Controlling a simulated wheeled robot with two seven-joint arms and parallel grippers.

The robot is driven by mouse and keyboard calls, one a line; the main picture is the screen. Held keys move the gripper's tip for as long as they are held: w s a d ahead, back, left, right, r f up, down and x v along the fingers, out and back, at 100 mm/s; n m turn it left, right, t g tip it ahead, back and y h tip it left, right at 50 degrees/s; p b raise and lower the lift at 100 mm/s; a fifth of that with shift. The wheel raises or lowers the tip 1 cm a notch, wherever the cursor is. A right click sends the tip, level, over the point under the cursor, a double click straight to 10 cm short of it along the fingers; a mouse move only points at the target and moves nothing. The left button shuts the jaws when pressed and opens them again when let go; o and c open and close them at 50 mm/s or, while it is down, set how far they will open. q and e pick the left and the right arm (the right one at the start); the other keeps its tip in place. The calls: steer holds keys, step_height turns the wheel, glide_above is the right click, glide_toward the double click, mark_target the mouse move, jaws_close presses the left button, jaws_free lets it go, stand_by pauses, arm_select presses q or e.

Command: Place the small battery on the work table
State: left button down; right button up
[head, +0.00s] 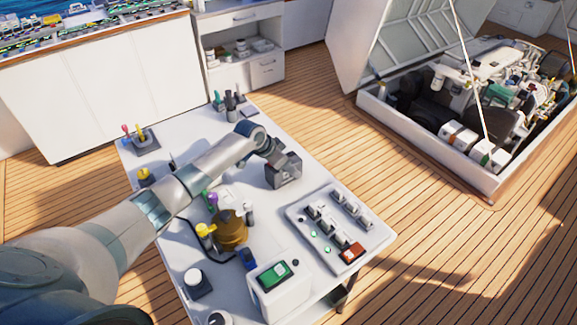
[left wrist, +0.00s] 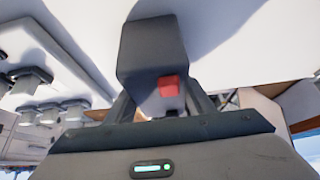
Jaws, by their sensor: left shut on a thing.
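The small battery is a dark grey box (head: 284,172) at the right edge of the white work table (head: 160,180) in the head view. In the left wrist view the battery (left wrist: 150,50) shows a red terminal on its near face. My left gripper (head: 276,155) is shut on the battery, its fingers on either side of it. The battery is over or against the white tabletop; I cannot tell whether its underside touches. My right gripper is not in view.
A grey tray with switches (head: 340,228) lies on the table's front right. A white box with a green display (head: 278,285), a brass-coloured device (head: 231,230) and several tools also stand there. The open engine hatch (head: 440,150) is to the right, across the wooden deck.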

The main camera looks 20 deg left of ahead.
mark_target(272, 168)
arm_select(q)
steer(key=shift+w, duration=0.1)
steer(key=c, duration=0.8)
jaws_free()
steer(key=shift+c, duration=0.2)
steer(key=shift+r, duration=0.1)
steer(key=b+v, duration=0.1)
steer(key=v, duration=1)
steer(key=shift+b, duration=0.35)
steer(key=shift+s+a+r, duration=0.1)
steer(key=shift+s+r, duration=0.25)
steer(key=shift+r, duration=0.05)
